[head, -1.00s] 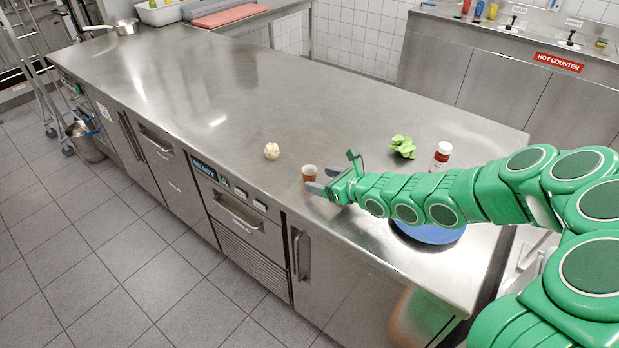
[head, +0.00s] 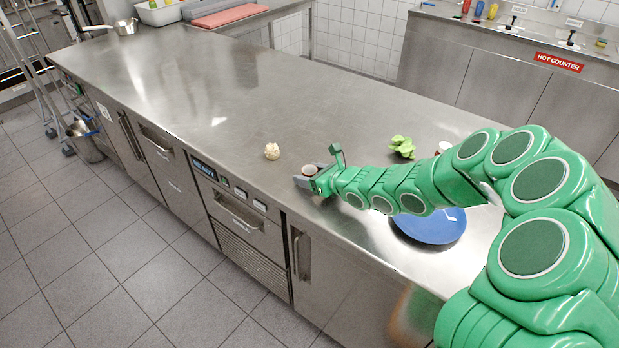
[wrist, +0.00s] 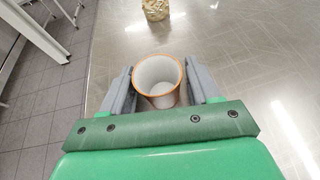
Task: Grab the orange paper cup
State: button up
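The orange paper cup (wrist: 158,78) stands upright on the steel counter, near its front edge. It has an orange rim and a white inside. In the wrist view it sits between the two grey fingers of my gripper (wrist: 160,88), with a narrow gap showing beside the cup at the right finger. The fingers are apart, one on each side of the cup. In the head view the cup (head: 309,170) is mostly hidden by my gripper (head: 308,180), and only its top shows.
A pale crumpled lump (head: 272,151) lies left of the cup. A blue plate (head: 430,229), a green leafy thing (head: 402,146) and a partly hidden container with a red cap lie to the right. The steel counter (head: 200,90) is clear toward the far left.

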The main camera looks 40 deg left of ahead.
jog(key=c, duration=0.7)
jog(key=shift+c, duration=0.2)
